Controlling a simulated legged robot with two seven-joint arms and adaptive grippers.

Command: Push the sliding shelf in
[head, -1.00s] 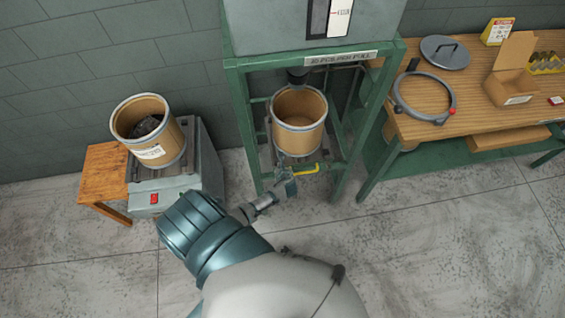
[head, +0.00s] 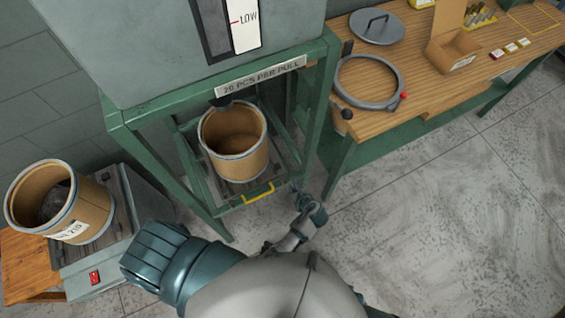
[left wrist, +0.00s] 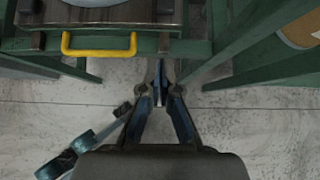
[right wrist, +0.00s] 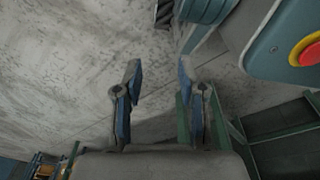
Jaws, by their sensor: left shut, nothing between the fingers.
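The sliding shelf shows as a dark slatted deck with a green front edge and a yellow handle (head: 258,192), low in the green stand (head: 222,224). A brown open drum (head: 236,160) stands upright on it. In the left wrist view the yellow handle (left wrist: 98,53) is at the upper left. My left gripper (head: 299,190) is shut and empty, to the right of the handle and apart from it. Its fingertips (left wrist: 160,68) meet in the left wrist view. My right gripper (right wrist: 159,72) is open and empty above the floor; it is not clearly seen in the head view.
A hopper (head: 140,50) tops the stand. At right, a wooden bench (head: 425,95) holds a clamp ring (head: 398,100), a lid (head: 376,27) and an open box. The floor at right is clear.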

